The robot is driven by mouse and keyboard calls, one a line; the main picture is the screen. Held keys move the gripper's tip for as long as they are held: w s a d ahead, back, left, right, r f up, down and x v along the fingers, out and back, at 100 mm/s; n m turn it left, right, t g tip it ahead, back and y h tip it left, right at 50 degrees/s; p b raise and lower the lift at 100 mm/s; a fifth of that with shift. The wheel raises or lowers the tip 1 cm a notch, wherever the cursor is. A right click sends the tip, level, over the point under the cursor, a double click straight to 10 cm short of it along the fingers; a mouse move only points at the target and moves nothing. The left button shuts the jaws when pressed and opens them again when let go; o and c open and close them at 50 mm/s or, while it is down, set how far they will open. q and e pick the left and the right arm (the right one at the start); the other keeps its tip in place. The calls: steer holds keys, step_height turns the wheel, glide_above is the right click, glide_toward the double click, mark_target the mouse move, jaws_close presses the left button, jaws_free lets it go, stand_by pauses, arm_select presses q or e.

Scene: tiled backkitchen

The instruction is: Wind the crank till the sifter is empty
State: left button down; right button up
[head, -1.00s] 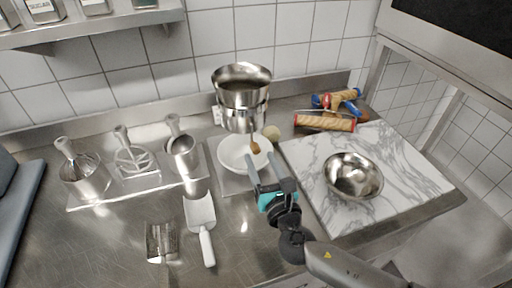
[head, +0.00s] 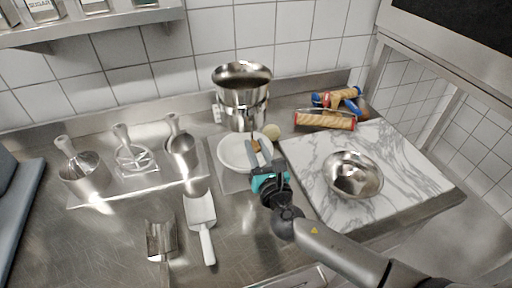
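The sifter (head: 242,88) is a steel, pot-like vessel standing at the back of the counter against the tiled wall. Its contents are not clear from here. A white bowl (head: 231,152) is in front of and below it. A small brown grip (head: 257,145), apparently the crank's handle, shows over the bowl's right side. My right gripper (head: 257,145) reaches over the bowl with its fingers on either side of that grip. I cannot tell whether they press on it. My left gripper is not in view.
A steel bowl (head: 353,174) sits on a marble board (head: 399,167) at right. Packaged rolls (head: 325,121) lie behind it. A shelf (head: 100,27) overhangs the upper left.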

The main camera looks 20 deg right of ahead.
jaws_close()
steer(key=shift+a+m, duration=0.15)
steer(key=shift+m, duration=0.15)
steer(key=shift+a+m+b, duration=0.35)
steer(key=shift+a+m, duration=0.05)
steer(key=shift+m, duration=0.3)
steer(key=a+r+m+p, duration=0.4)
steer(key=r+m, duration=0.4)
steer(key=m, duration=1.3)
steer(key=shift+r+m+y, duration=0.3)
steer(key=shift+s, duration=0.1)
